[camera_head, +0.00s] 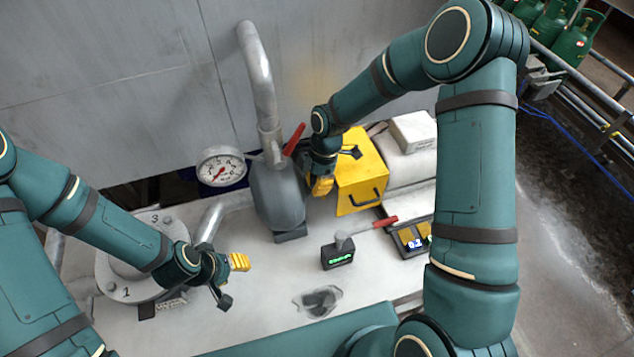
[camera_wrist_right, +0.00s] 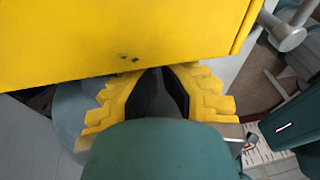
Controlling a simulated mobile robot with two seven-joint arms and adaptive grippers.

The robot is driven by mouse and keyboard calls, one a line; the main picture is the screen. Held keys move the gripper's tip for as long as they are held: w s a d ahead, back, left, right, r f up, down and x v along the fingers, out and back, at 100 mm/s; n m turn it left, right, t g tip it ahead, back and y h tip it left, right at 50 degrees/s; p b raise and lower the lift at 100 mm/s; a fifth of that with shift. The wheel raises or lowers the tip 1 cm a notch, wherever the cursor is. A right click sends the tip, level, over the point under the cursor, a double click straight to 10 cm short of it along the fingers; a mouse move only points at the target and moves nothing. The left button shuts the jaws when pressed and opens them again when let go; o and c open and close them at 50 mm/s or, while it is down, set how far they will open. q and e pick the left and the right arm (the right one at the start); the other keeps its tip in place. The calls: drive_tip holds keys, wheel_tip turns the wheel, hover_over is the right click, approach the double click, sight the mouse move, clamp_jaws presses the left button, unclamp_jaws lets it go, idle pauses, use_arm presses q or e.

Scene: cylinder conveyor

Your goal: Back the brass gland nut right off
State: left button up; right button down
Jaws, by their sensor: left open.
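No brass gland nut can be made out in either view. A grey valve-like body (camera_head: 278,200) stands on the pale bench, with a bent pipe (camera_head: 258,80) rising from it and a red lever (camera_head: 294,139) at its top. My right gripper (camera_head: 322,186) is between this body and a yellow box. In the right wrist view its yellow ribbed fingers (camera_wrist_right: 157,82) lie close under the yellow box (camera_wrist_right: 120,45); whether they hold anything is unclear. My left gripper (camera_head: 232,281) is open and empty over the bench, left of the valve body's foot.
A pressure gauge (camera_head: 220,167) is left of the valve body. The yellow box (camera_head: 360,180) stands right of it. A small display unit (camera_head: 338,256), a red-handled tool (camera_head: 384,222) and a tray (camera_head: 400,227) lie in front. A bolted flange (camera_head: 125,287) is at left.

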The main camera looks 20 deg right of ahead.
use_arm(q)
wheel_tip(320, 180, down, 3)
drive_tip(key=shift+r+b, duration=0.2)
drive_tip(key=shift+b, duration=0.95)
drive_tip(key=shift+d+f+b, duration=0.1)
drive_tip(key=shift+f+b, duration=0.4)
drive_tip(key=shift+f, duration=0.1)
drive_tip(key=shift+w, duration=0.1)
use_arm(e)
drive_tip(key=shift+s+f+t, duration=0.55)
drive_tip(key=shift+f+t, duration=0.15)
drive_tip(key=shift+f, duration=0.05)
use_arm(q)
drive_tip(key=shift+r, duration=0.1)
use_arm(e)
drive_tip(key=shift+r, duration=0.1)
